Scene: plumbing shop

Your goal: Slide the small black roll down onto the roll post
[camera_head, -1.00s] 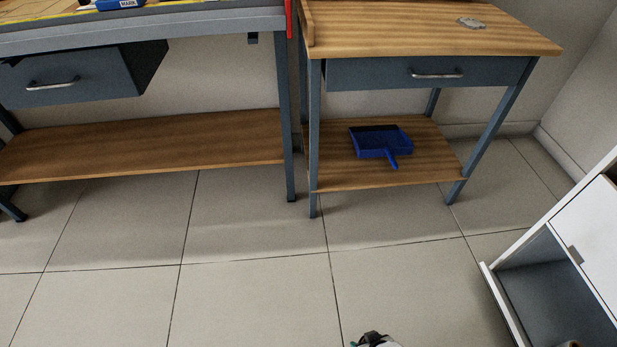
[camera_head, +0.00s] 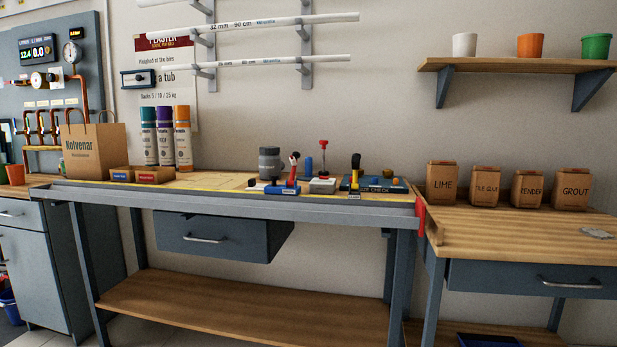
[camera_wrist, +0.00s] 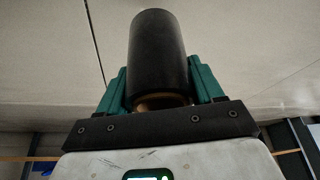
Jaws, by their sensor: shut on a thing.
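My gripper (camera_wrist: 162,76) shows in the wrist view, with its two teal fingers shut on the small black roll (camera_wrist: 158,42). The roll is a dark cylinder that stands out past the fingertips; a tan, ring-like end shows at its near side. The gripper is outside the head view. On the workbench (camera_head: 120,190) in the head view stands a thin upright with a red top (camera_head: 323,145) on a pale base. I cannot tell whether it is the roll post. No other post is clear there.
A grey cylinder (camera_head: 270,163), a blue tool with a red grip (camera_head: 280,189) and a black-handled tool (camera_head: 355,172) crowd the bench's right half. Three tall canisters (camera_head: 165,140) and a paper bag (camera_head: 93,152) stand left. Labelled boxes (camera_head: 442,184) stand on the right-hand table.

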